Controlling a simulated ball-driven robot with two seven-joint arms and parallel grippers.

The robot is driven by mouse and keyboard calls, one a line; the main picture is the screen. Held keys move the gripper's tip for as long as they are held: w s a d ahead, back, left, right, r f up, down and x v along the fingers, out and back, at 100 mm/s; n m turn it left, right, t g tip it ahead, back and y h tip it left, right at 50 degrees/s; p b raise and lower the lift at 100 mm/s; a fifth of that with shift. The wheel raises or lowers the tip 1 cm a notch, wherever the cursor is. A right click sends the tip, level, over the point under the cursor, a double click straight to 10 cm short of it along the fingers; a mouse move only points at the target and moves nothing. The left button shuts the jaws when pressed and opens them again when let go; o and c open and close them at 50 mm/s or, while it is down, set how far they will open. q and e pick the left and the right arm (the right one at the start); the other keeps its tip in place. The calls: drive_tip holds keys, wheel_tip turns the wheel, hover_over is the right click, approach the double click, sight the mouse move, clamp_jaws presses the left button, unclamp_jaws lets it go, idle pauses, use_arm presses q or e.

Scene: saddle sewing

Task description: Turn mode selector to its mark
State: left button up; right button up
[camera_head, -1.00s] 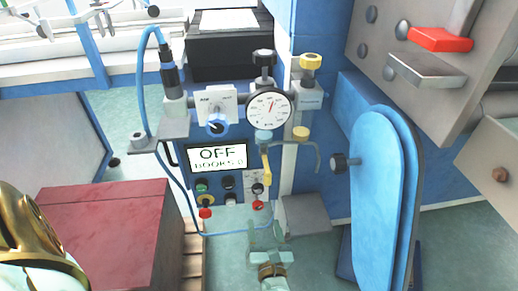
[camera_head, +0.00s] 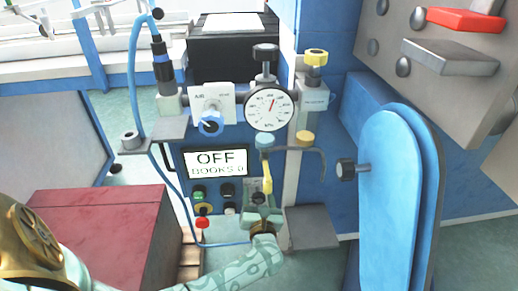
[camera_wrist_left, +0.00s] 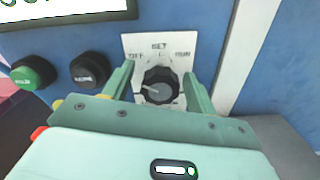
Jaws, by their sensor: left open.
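The mode selector is a round black knob (camera_wrist_left: 160,86) on a white plate (camera_wrist_left: 146,44) marked OFF, SET and RUN in the left wrist view. A light line on the knob points left. My left gripper (camera_wrist_left: 159,77) is open, with one finger on each side of the knob. I cannot tell whether either finger touches it. In the head view my left gripper (camera_head: 261,208) is at the lower right of the control panel and mostly hides the knob. The panel's screen (camera_head: 216,163) reads OFF and BOOKS 0. My right gripper is not in view.
Green (camera_wrist_left: 34,73) and black (camera_wrist_left: 90,70) buttons sit left of the knob. A yellow-handled lever (camera_head: 267,178) hangs just above my left gripper. A pressure gauge (camera_head: 268,109) and a blue knob (camera_head: 210,123) are higher up. A blue padded arm (camera_head: 390,200) stands at the right.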

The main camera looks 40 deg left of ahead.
use_arm(q)
drive_tip(key=c, duration=1)
